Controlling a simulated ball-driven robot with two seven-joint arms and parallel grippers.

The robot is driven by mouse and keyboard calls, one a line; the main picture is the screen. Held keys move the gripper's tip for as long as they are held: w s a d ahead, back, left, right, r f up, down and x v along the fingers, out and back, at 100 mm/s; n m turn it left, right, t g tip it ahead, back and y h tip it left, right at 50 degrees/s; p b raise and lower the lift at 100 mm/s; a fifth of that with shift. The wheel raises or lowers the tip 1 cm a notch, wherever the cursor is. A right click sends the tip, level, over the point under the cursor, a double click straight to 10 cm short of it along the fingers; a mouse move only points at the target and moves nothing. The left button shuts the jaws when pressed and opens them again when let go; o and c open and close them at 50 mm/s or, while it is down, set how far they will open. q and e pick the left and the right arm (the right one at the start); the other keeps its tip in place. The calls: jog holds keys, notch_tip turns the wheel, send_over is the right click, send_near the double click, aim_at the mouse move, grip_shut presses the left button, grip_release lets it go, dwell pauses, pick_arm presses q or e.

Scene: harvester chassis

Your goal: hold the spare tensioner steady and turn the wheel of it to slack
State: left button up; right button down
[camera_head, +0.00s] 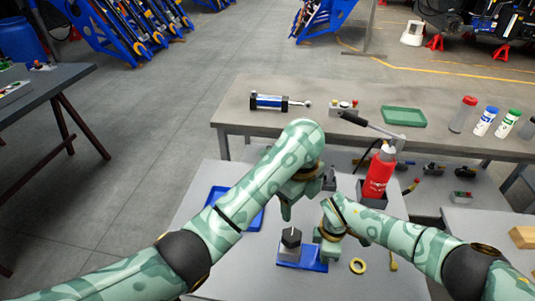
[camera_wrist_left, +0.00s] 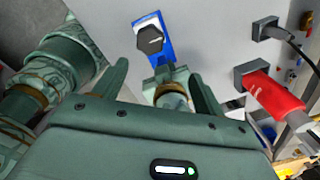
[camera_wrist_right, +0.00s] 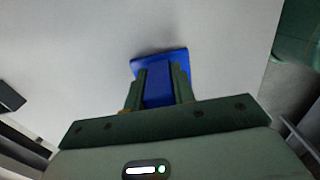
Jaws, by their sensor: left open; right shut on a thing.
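The spare tensioner is a blue base (camera_head: 303,260) with a dark wheel (camera_head: 291,238) on top, on the light grey work surface. My right gripper (camera_head: 326,246) is shut on the tensioner's blue body (camera_wrist_right: 158,82), from the right side. My left gripper (camera_head: 288,205) is open and empty, above the wheel and apart from it. In the left wrist view the black wheel (camera_wrist_left: 150,40) with a white pointer line lies beyond the spread fingers (camera_wrist_left: 160,88), with my right gripper beside it. The wheel is not in sight in the right wrist view.
A blue tray (camera_head: 250,222) lies behind my left arm. A red bottle (camera_head: 378,175) in a dark holder stands at the back right. A long bench (camera_head: 235,107) with several items stands behind.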

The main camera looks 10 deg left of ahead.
pick_arm(q)
jog(key=w+a+r+n+t+y, duration=0.3)
jog(key=w+a+t+y, duration=0.3)
jog(key=w+a+t, duration=0.3)
jog(key=shift+w+a+r+t, duration=0.15)
jog(key=shift+w+r+t, duration=0.15)
jog(key=shift+w+t, duration=1.1)
jog(key=shift+s, duration=0.25)
pick_arm(e)
jog(key=c, duration=1.1)
grip_release()
